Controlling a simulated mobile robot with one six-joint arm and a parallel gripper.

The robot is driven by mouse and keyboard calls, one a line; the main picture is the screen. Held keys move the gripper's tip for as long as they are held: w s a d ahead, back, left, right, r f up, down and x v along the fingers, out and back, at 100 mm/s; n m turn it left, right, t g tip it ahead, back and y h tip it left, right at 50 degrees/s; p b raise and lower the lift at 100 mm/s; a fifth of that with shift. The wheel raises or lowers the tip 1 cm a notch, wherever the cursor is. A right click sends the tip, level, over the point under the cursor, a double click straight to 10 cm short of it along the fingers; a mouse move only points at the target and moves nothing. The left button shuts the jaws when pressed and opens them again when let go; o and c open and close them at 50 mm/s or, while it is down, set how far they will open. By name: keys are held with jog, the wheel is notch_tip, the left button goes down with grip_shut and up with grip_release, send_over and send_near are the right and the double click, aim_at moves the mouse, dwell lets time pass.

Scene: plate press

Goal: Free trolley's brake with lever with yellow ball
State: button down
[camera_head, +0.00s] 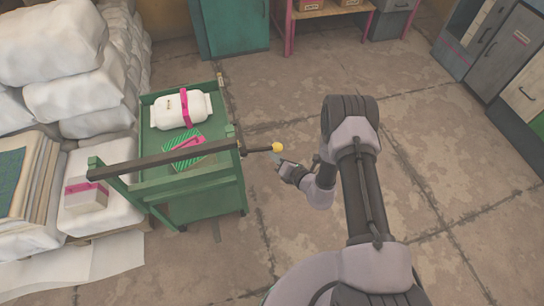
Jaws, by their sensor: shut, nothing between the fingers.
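The green trolley (196,200) stands left of the middle in the head view. A dark handle bar (165,158) runs across its near side. The brake lever (258,150) sticks out to the right from the bar's right end. It is tipped with a yellow ball (278,147). My gripper (277,158) is just below the ball in the picture, with its fingertips shut and nothing held. I cannot tell whether the fingertips touch the ball or lever.
A white package (181,110) with a pink band and a green striped packet (187,150) lie on the trolley. White sacks (75,85) are stacked at the left. Cabinets stand along the back and right. The floor (440,150) right of my arm is clear.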

aim_at(273, 148)
jog(key=r, duration=0.1)
jog(key=r+n+h+p, duration=0.1)
jog(key=r+p, duration=0.1)
jog(key=shift+w+d+r+n, duration=0.1)
jog(key=shift+d+r+n, duration=0.05)
jog(key=shift+d+n, duration=0.15)
jog(key=shift+a+r+p, duration=0.15)
jog(key=shift+r+p, duration=0.85)
jog(key=shift+r, duration=0.45)
jog(key=shift+a+r+p, duration=0.2)
jog(key=shift+r+p, duration=0.1)
jog(key=shift+r, duration=0.2)
jog(key=shift+a+r+p, duration=0.15)
jog(key=shift+r+p, duration=0.1)
jog(key=shift+r, duration=0.2)
jog(key=shift+w+r, duration=0.1)
jog(key=shift+r, duration=0.1)
